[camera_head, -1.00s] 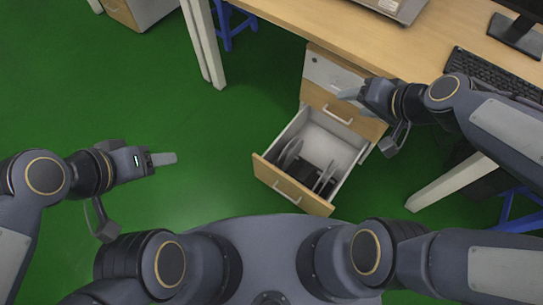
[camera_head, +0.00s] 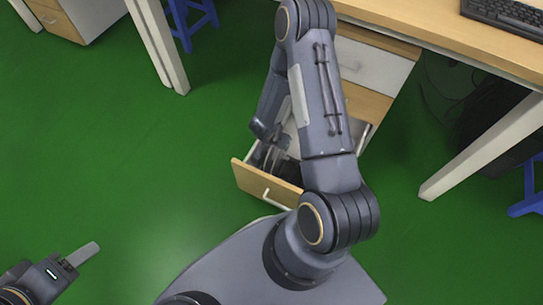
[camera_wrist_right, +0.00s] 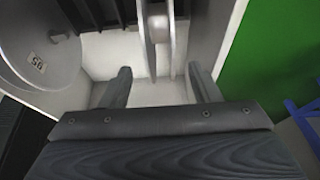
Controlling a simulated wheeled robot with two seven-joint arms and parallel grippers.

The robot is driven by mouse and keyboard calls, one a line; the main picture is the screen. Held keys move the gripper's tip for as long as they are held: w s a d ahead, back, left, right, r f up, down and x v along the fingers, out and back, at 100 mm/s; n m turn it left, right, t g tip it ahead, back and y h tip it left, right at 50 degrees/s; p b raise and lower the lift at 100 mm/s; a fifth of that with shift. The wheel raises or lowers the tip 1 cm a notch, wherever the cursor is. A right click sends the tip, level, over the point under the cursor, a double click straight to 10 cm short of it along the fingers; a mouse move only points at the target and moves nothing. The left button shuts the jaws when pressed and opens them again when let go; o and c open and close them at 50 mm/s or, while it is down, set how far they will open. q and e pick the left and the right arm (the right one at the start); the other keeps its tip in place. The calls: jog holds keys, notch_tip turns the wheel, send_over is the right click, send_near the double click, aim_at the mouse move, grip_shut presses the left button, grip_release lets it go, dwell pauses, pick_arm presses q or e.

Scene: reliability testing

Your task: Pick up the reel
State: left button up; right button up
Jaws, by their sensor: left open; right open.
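A grey reel (camera_wrist_right: 158,30) stands on edge in the open drawer, seen edge-on at the top centre of the right wrist view. A second grey disc (camera_wrist_right: 40,50) with a small number label is at the left there. My right gripper (camera_wrist_right: 160,80) is open and inside the drawer. Its two fingers appear on either side of the lower part of the edge-on reel; whether they touch it I cannot tell. In the head view my right arm hides much of the drawer (camera_head: 262,186) and its contents. My left gripper (camera_head: 80,256) is open and empty over the floor.
The drawer walls stand close around my right gripper. A white desk leg (camera_head: 480,148) stands at the right. Green floor (camera_head: 110,150) is free at the left.

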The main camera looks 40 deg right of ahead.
jog(key=b+x, duration=0.3)
jog(key=x, duration=0.3)
jog(key=shift+f, duration=0.15)
jog(key=shift+c, duration=0.5)
jog(key=shift+w, duration=0.1)
grip_shut()
